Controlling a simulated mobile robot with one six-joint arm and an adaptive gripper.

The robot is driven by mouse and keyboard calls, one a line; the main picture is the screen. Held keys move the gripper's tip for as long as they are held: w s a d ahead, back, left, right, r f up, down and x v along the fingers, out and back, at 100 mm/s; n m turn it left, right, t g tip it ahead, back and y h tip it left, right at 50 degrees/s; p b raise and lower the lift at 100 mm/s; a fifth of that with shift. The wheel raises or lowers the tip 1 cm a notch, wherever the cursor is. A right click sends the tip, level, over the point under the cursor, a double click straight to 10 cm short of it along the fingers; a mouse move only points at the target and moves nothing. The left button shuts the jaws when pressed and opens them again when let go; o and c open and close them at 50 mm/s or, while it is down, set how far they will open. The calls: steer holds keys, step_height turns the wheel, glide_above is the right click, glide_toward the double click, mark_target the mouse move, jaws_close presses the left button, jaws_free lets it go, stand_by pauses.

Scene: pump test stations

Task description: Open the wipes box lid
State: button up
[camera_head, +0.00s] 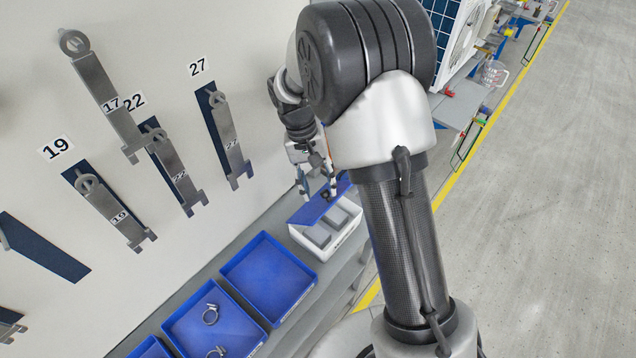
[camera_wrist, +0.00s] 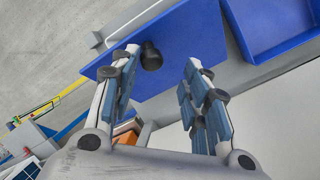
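The wipes box (camera_head: 345,236) is white and stands on the grey bench against the wall. Its blue lid (camera_head: 307,213) is tilted up on the wall side, and grey contents show in the box below it. In the wrist view the lid (camera_wrist: 192,32) spreads ahead of my fingers, with a black knob (camera_wrist: 151,57) on it. My gripper (camera_head: 318,192) is at the raised lid. In the wrist view my gripper (camera_wrist: 163,62) is open, with the knob near the left fingertip. I cannot tell whether that finger touches the knob.
Blue trays (camera_head: 268,279) stand beside the box, one nearer tray (camera_head: 190,329) holding metal hose clamps. Numbered metal tools (camera_head: 226,125) hang on the wall close to my arm. Open grey floor lies at right, beyond a yellow line.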

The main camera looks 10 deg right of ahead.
mark_target(319, 201)
step_height(319, 201, up, 10)
stand_by(0.4)
steer(key=shift+f, duration=0.1)
steer(key=s+d+r+t+y+b, duration=0.15)
steer(key=s+r+t+b, duration=0.35)
steer(key=s, duration=0.7)
steer(key=s+f+n+t+b, duration=0.1)
steer(key=s+f+b, duration=0.1)
steer(key=s, duration=0.4)
steer(key=s+f+t+b, duration=0.1)
steer(key=s+f+b, duration=0.1)
steer(key=s+b, duration=0.2)
steer(key=shift+s+d+f+n, duration=0.25)
steer(key=shift+s+f+n, duration=0.15)
steer(key=shift+s, duration=0.6)
steer(key=shift+w, duration=0.1)
